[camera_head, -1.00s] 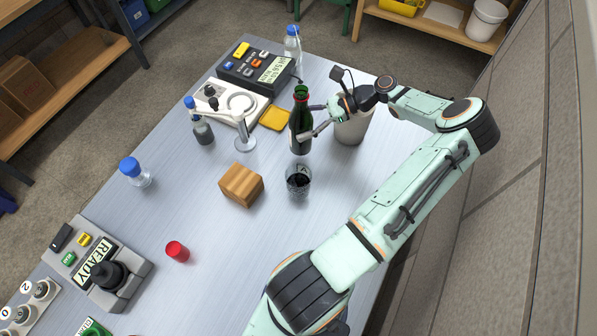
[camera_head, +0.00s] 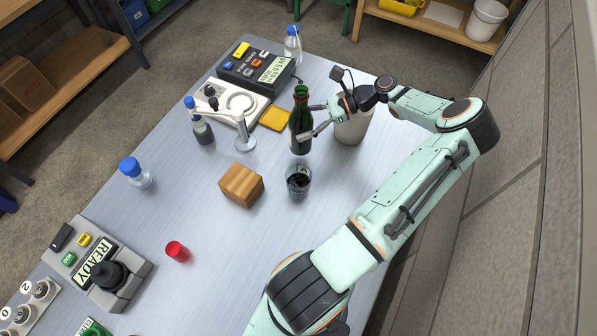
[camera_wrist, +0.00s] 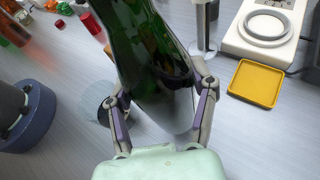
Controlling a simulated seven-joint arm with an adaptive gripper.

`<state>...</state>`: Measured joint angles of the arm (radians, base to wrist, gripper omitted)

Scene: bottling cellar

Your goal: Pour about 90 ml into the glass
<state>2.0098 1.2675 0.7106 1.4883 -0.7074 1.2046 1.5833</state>
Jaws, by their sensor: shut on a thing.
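In the wrist view the bottle (camera_wrist: 140,45) rises between both fingers of my gripper (camera_wrist: 163,108). Whether its base touches the table cannot be told. The glass (camera_head: 298,181) stands on the table in front of the bottle, apart from it, with dark liquid inside. In the wrist view the glass (camera_wrist: 97,104) is partly hidden behind the left finger.
A wooden block (camera_head: 241,185) stands left of the glass. A metal stand (camera_head: 244,141), a white scale (camera_head: 238,101) and a yellow tray (camera_head: 276,119) lie left of the bottle.

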